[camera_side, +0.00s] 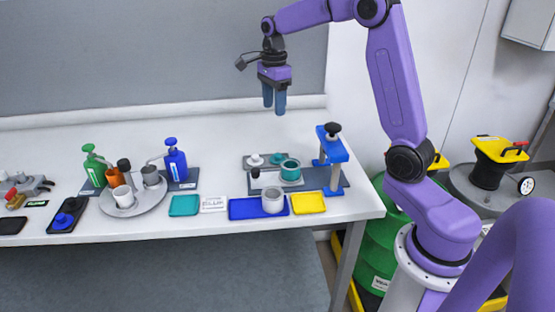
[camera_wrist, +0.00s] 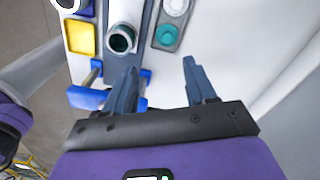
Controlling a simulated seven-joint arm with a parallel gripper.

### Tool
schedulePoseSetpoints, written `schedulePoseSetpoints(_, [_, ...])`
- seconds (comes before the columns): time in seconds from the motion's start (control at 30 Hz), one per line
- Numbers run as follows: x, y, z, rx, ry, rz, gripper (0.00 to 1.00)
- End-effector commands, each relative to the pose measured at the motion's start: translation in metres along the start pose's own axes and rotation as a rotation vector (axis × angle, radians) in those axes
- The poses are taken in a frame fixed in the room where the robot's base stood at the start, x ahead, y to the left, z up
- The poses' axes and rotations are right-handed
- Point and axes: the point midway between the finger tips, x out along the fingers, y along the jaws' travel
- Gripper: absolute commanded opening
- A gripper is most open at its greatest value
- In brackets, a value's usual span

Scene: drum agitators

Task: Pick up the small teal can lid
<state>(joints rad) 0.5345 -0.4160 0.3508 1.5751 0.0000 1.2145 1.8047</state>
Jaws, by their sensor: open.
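The small teal can lid (camera_side: 277,158) lies on a grey tray (camera_side: 251,161) near the back right of the table, beside a small white lid (camera_side: 255,160). In the wrist view the teal lid (camera_wrist: 167,35) sits at the end of the grey tray, with the white lid (camera_wrist: 176,6) above it. A teal can (camera_side: 291,172) stands in front of the lid; its open top shows in the wrist view (camera_wrist: 121,40). My gripper (camera_side: 274,106) is open and empty, fingers down, high above the tray. In the wrist view its fingers (camera_wrist: 160,78) are apart, short of the lid.
A blue press (camera_side: 333,152) with a black knob stands right of the can. A blue tray (camera_side: 240,209) with a grey cup (camera_side: 274,201), a yellow tray (camera_side: 309,203) and a teal tray (camera_side: 184,205) line the front. Pump bottles stand further left. The table behind the tray is clear.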

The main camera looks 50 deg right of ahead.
Motion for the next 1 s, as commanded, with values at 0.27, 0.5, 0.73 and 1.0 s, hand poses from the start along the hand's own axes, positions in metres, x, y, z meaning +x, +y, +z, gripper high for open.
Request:
schedulePoseSetpoints(0.27, [0.008, -0.016, -0.022, 0.176, 0.001, 0.004, 0.56])
schedulePoseSetpoints(0.5, [0.05, -0.015, -0.022, 0.174, 0.002, 0.006, 0.56])
schedulePoseSetpoints(0.73, [0.092, -0.015, -0.022, 0.172, 0.002, 0.006, 0.56])
schedulePoseSetpoints(1.0, [0.121, -0.015, -0.021, 0.172, 0.001, 0.002, 0.56])
